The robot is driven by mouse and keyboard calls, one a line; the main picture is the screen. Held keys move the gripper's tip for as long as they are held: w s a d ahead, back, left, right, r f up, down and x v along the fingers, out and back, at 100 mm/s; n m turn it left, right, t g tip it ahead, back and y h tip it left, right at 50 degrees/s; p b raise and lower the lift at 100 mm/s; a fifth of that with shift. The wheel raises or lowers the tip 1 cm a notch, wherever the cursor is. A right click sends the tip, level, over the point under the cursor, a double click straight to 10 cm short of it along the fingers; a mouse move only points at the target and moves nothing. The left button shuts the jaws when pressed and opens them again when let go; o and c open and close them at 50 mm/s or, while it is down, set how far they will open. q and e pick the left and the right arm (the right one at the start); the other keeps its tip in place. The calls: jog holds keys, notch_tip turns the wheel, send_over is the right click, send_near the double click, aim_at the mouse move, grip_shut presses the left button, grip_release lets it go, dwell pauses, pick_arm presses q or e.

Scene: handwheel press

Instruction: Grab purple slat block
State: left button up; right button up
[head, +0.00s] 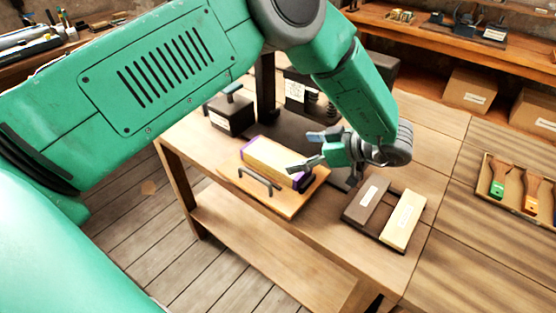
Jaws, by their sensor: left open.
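The purple slat block (269,157), pale wood with purple edges, lies on a wooden board (232,174) with a dark handle on the workbench. My left gripper (300,152) is at the block's right end, with its fingers apart and pointing left toward it. One finger is over the block's near right end and the other is beyond its far side. I cannot tell whether either finger touches the block. Nothing shows between the fingers. My right gripper is not in view.
A dark tray with a brown and a pale block (402,219) is right of the gripper. A dark box (232,114) and dark press parts stand behind the board. A tray with brushes (515,190) lies far right. The bench's front edge is close to the board.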

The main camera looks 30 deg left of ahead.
aim_at(278, 157)
pick_arm(q)
jog(key=x, duration=0.3)
jog(key=shift+w+a+f, duration=0.15)
jog(key=shift+a, duration=0.05)
jog(key=shift+d+f+p+x, duration=0.1)
jog(key=shift+f+p+x, duration=0.1)
jog(key=shift+x, duration=0.6)
jog(key=shift+d+f+p+x, duration=0.1)
jog(key=shift+f+p+x, duration=0.1)
jog(key=shift+x, duration=0.65)
jog(key=shift+d+f+p+x, duration=0.1)
jog(key=shift+f+p+x, duration=0.1)
jog(key=shift+x, duration=0.6)
